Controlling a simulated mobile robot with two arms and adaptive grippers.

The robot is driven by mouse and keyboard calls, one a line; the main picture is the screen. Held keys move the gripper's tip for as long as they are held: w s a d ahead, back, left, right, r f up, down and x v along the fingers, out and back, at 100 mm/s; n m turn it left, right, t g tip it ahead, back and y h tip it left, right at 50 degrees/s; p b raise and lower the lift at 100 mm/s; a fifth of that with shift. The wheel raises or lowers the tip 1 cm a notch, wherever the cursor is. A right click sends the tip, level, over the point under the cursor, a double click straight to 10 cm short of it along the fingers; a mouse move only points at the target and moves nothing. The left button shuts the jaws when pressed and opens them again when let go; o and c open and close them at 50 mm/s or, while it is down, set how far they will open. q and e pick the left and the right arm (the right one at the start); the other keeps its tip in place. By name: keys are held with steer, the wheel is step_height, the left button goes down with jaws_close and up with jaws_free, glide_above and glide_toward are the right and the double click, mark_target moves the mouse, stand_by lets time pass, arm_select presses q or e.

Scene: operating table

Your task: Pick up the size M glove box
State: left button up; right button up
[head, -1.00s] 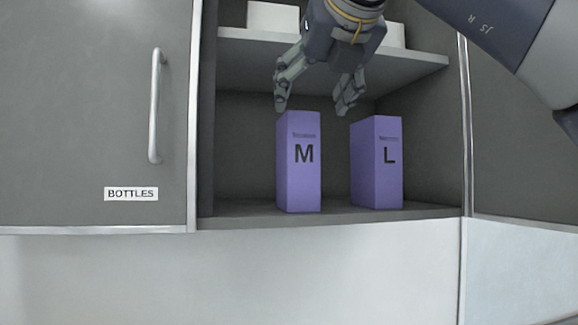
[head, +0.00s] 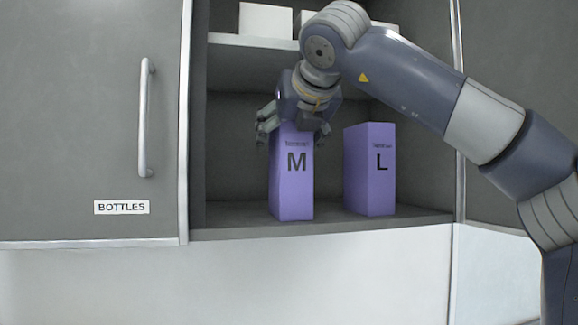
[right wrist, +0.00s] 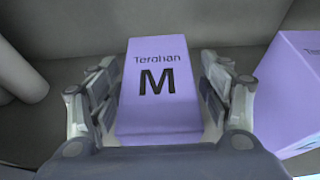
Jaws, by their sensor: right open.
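The purple size M glove box (head: 292,182) stands upright on the lower shelf of the open cabinet in the head view. My right gripper (head: 293,132) is at the upper part of this box, its arm coming in from the right. In the right wrist view the M box (right wrist: 158,105) lies between the two open fingers of my right gripper (right wrist: 160,95), one on each side. Small gaps seem to remain between fingers and box. My left gripper is not in view.
The purple L box (head: 370,170) stands on the same shelf (head: 330,222), a short gap to the right of the M box. White boxes (head: 266,20) sit on the upper shelf (head: 230,40) above. A closed door with a handle (head: 146,118) and a BOTTLES label is at left.

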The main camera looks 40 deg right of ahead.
steer(key=shift+s+a, duration=0.1)
steer(key=shift+a, duration=0.05)
steer(key=shift+c, duration=0.8)
steer(key=shift+s+r, duration=0.1)
steer(key=c, duration=0.5)
jaws_close()
steer(key=shift+r, duration=0.15)
